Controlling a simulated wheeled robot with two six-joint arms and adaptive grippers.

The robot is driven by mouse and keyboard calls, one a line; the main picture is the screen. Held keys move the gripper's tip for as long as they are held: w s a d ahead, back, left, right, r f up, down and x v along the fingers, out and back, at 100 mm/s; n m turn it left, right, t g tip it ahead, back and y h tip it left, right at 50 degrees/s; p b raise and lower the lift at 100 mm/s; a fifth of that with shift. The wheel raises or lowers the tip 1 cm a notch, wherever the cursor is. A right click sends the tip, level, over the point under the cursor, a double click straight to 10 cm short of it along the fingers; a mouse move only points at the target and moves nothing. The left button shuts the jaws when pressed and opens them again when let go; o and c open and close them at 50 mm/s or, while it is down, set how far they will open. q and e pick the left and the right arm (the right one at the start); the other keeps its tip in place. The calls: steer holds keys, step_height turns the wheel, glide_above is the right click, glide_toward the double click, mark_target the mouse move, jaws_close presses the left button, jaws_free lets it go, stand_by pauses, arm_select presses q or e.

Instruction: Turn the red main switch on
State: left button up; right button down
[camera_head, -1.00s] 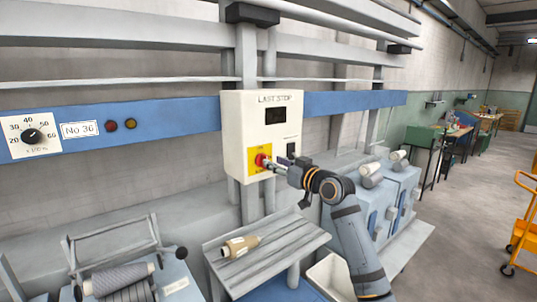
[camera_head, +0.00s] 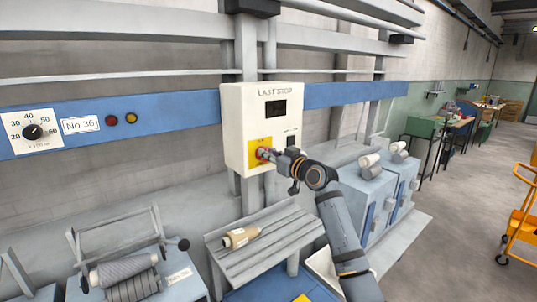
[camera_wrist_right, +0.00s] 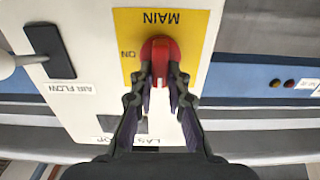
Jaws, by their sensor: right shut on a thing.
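The red main switch (camera_head: 263,154) sits on a yellow plate (camera_head: 254,143) on the front of the cream LAST STOP box (camera_head: 232,130). In the right wrist view the red switch (camera_wrist_right: 161,48) is on the yellow plate (camera_wrist_right: 131,22), which is marked MAIN and ON and appears upside down. My right gripper (camera_head: 270,155) is at the switch, and in the right wrist view its fingers (camera_wrist_right: 160,82) are closed on the red knob from both sides. The fingers hide part of the knob. My left gripper is not in view.
A black AIR FLOW switch (camera_wrist_right: 50,52) is beside the yellow plate. A slatted shelf (camera_head: 270,232) with a cone-shaped bobbin (camera_head: 239,237) lies below the box. A blue rail (camera_head: 180,117) runs along the wall behind. An orange trolley (camera_head: 522,215) stands at the far right.

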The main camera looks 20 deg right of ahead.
steer(key=shift+m, duration=0.4)
steer(key=shift+w+d+f+m+p, duration=0.1)
steer(key=shift+d+f+m+p, duration=0.1)
steer(key=shift+m+p, duration=1.95)
steer(key=shift+w+d+f+m+p, duration=0.15)
steer(key=shift+m+p, duration=0.55)
steer(key=shift+m, duration=2.9)
steer(key=shift+s+d+f+m+p, duration=0.1)
steer(key=shift+d+f+m+p, duration=0.15)
steer(key=shift+m+p, duration=1.9)
steer(key=shift+a+m+b, duration=0.1)
steer(key=shift+m+b, duration=0.6)
steer(key=shift+m, duration=0.1)
steer(key=c, duration=1.3)
jaws_free()
